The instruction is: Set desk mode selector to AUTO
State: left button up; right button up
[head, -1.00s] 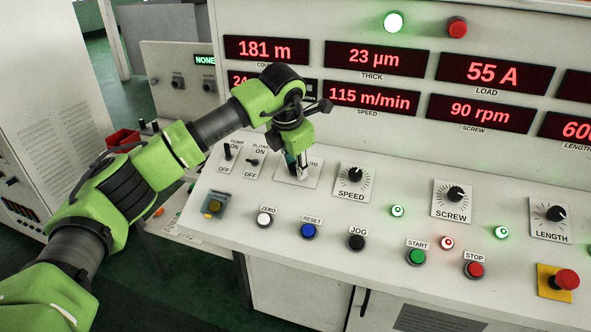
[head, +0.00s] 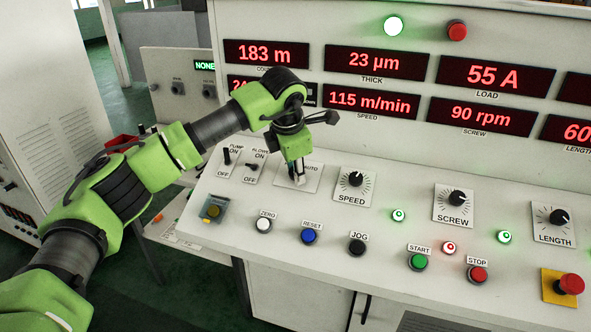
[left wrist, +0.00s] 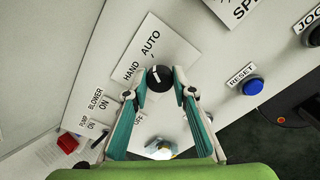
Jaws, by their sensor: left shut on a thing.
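The desk mode selector is a small black knob (left wrist: 160,79) on a white plate (head: 311,180) with HAND and AUTO labels. In the left wrist view the knob sits between my fingertips, with the AUTO label (left wrist: 151,42) above it and the HAND label (left wrist: 131,71) to its left. A small white mark shows on the knob; its exact pointing is hard to tell. My left gripper (head: 297,173) reaches down onto the plate and is shut on the knob. In the head view the gripper hides the knob and the HAND label. My right gripper is not in view.
PUMP and BLOWER switches (head: 253,165) stand close left of the plate. The SPEED knob (head: 355,178) is to its right. ZERO (head: 264,225), RESET (head: 309,236) and JOG (head: 357,247) buttons lie in front. Red displays (head: 373,101) fill the panel behind.

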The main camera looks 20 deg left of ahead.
pick_arm(q)
jog(key=o, duration=1.1)
jog(key=shift+r, duration=0.1)
jog(key=v, duration=1.2)
